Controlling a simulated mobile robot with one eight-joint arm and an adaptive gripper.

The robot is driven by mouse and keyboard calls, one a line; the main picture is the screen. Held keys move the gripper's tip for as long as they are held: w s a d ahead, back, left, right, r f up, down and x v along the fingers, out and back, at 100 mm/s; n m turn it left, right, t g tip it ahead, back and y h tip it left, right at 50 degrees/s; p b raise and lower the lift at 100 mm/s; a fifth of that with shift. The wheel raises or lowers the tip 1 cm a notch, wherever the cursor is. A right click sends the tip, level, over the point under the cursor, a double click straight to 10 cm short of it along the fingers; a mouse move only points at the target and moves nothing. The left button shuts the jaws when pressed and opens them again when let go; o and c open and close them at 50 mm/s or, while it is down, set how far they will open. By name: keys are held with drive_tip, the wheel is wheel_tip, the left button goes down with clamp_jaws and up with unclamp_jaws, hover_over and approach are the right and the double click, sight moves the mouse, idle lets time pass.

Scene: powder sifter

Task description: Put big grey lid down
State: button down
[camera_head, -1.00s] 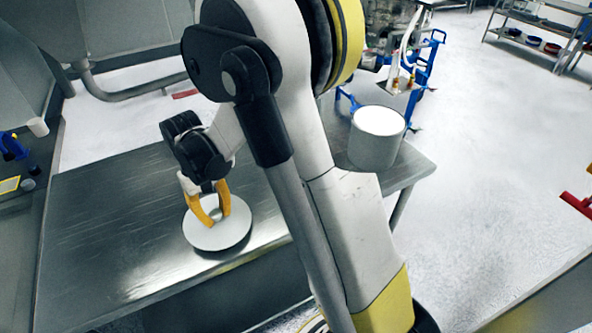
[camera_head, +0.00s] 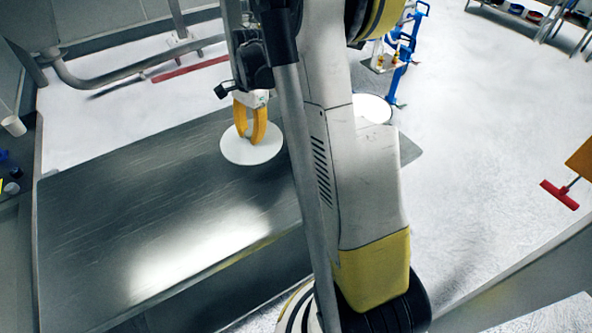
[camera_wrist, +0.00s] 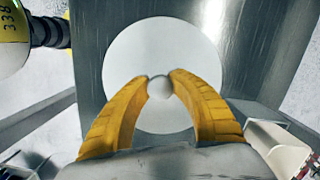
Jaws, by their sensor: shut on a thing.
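The big grey lid (camera_head: 238,153) is a round, pale disc with a small round knob in its middle. In the head view it is at the upper right part of the metal table, left of my arm. My gripper (camera_head: 249,137) has yellow fingers shut on the lid's knob. In the wrist view the lid (camera_wrist: 165,55) lies flat below the fingers, and the gripper (camera_wrist: 160,84) has one fingertip on each side of the knob. I cannot tell whether the lid touches the table or hangs just above it.
The metal table (camera_head: 110,215) is bare to the left of the lid. A white-topped round container (camera_head: 373,108) is at the table's right end, partly hidden by my arm. A blue-framed stand (camera_head: 408,50) is behind it. A red-ended tool (camera_head: 560,194) is at the right.

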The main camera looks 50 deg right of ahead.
drive_tip(key=s+d+r+m+t+p, duration=0.1)
drive_tip(key=d+r+m+p, duration=0.1)
drive_tip(key=d+r+m, duration=0.35)
drive_tip(key=s+d+r+m+t+p, duration=0.1)
drive_tip(key=s+d+r+m, duration=0.1)
drive_tip(key=d+m, duration=0.65)
drive_tip(key=n+b, duration=0.2)
drive_tip(key=b, duration=0.5)
hover_over(294, 176)
drive_tip(key=shift+h, duration=0.4)
drive_tip(key=f, duration=1.4)
drive_tip(key=shift+s+d+f, duration=0.1)
drive_tip(key=shift+s+d, duration=0.1)
drive_tip(key=shift+s, duration=0.05)
drive_tip(key=shift+f+m+b, duration=0.3)
drive_tip(key=shift+f+b, duration=0.5)
drive_tip(key=shift+f, duration=1.1)
drive_tip(key=shift+f, duration=0.1)
drive_tip(key=shift+f, duration=0.15)
drive_tip(key=c, duration=1.2)
unclamp_jaws()
drive_tip(key=shift+r, duration=0.2)
